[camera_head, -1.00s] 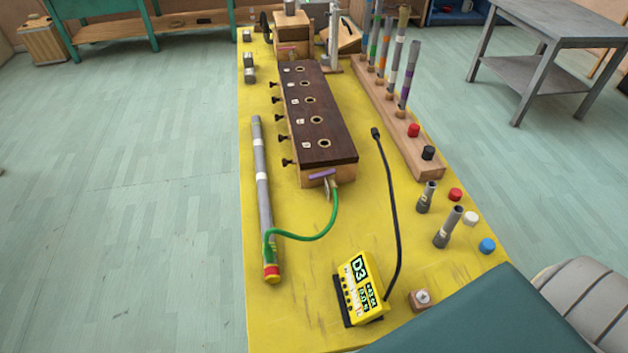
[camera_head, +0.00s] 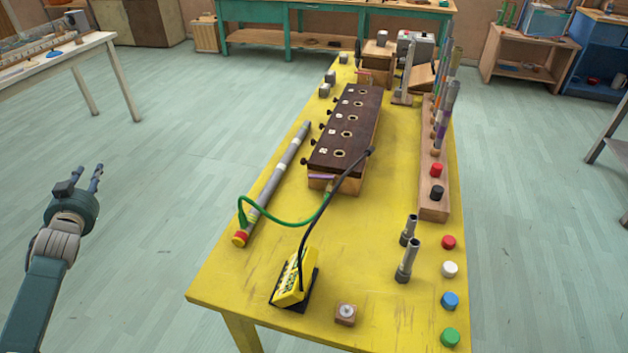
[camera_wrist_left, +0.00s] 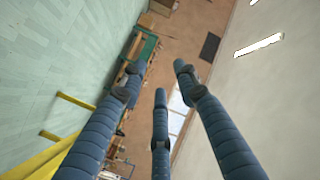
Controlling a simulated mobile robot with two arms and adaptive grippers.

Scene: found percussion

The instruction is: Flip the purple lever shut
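The purple lever (camera_head: 322,177) is a small bar at the near end of the long dark-topped wooden box (camera_head: 345,130), just above where the green hose (camera_head: 290,220) joins it. It is too small to tell its exact angle. My left gripper (camera_head: 86,176) is in the air left of the yellow table, well apart from the lever, with its fingers spread and empty. In the left wrist view its three fingers (camera_wrist_left: 160,100) are apart with nothing between them. The lever does not show in the left wrist view. My right gripper is not in view.
The yellow table (camera_head: 215,285) carries a grey tube (camera_head: 277,180) left of the box, a yellow meter (camera_head: 293,277) with a black gooseneck in front, and a rack of tubes (camera_head: 433,200) at right. Two short grey tubes (camera_head: 407,262) and coloured caps stand near right. Floor left of the table is clear.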

